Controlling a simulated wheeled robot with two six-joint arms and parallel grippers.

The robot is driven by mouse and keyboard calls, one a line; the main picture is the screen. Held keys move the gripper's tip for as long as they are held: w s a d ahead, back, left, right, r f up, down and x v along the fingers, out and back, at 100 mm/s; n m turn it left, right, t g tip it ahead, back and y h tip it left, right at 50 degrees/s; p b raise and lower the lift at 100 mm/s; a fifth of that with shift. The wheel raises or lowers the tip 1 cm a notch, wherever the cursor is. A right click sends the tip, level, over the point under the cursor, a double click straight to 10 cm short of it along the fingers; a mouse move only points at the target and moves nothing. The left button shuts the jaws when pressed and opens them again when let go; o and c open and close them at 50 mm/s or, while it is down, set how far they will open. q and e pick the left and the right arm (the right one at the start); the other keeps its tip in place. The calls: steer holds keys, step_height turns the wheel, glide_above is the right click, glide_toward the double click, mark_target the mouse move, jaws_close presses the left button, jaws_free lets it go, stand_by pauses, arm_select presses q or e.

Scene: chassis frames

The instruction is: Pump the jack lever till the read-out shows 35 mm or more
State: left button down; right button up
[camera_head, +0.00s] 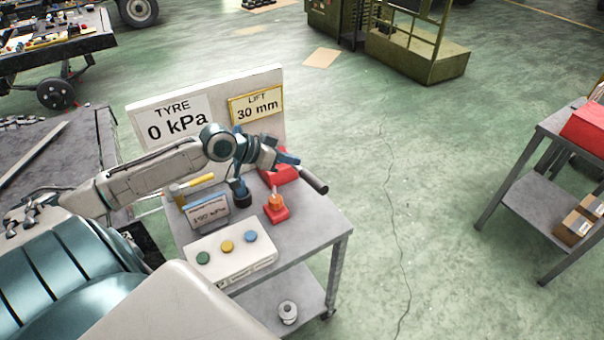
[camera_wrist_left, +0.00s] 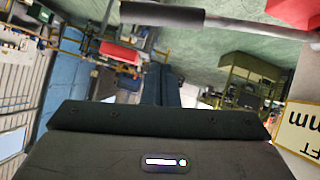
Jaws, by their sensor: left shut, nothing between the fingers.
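The lift read-out (camera_head: 257,104) on the upright board shows 30 mm. The red jack (camera_head: 277,175) stands on the grey bench in front of the board, partly hidden by my left gripper. Its lever (camera_head: 313,180) sticks out to the right and ends in a dark grip, tilted down in the picture. My left gripper (camera_head: 292,159) is shut and empty, close to the lever's inner part; I cannot tell if they touch. In the left wrist view the lever (camera_wrist_left: 162,14) crosses the top, beyond the shut fingers (camera_wrist_left: 160,84). My right gripper is not in view.
The tyre read-out (camera_head: 176,122) shows 0 kPa. On the bench (camera_head: 318,228) are a box with three coloured buttons (camera_head: 230,262), a red and orange item (camera_head: 276,206), a small labelled box (camera_head: 208,213) and a yellow-handled tool (camera_head: 194,182).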

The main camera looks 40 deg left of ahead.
arm_select(q)
step_height(320, 180, down, 5)
steer(key=w+d+p, duration=0.2)
steer(key=shift+d+f, duration=0.15)
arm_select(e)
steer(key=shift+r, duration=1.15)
arm_select(q)
steer(key=shift+w+f, duration=0.1)
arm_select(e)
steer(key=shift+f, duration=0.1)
